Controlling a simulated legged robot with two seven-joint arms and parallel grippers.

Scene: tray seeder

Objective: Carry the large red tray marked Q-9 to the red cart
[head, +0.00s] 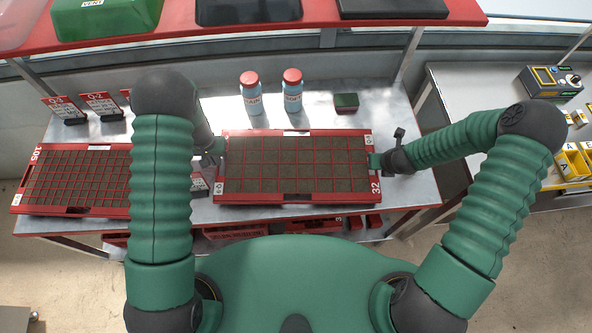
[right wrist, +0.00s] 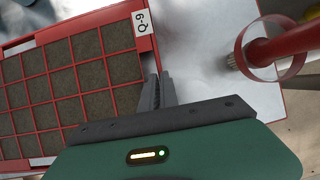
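The large red tray (head: 296,198) with soil-filled cells is in the middle of the head view, over the metal bench. It has "32" at its right end and small white labels at its corners; the right wrist view shows the label "Q-9" on its red rim (right wrist: 144,45). My right gripper (head: 371,160) is at the tray's right end, its two fingers (right wrist: 157,92) close together on the rim. My left gripper (head: 225,146) is at the left end, close against the rim; its fingertips are small and partly hidden. I cannot tell whether the tray touches the bench.
Another red tray (head: 70,210) marked 105 lies to the left. A red shelf (head: 300,38) hangs above. A grey table (head: 480,90) stands right. No red cart is clearly identifiable.

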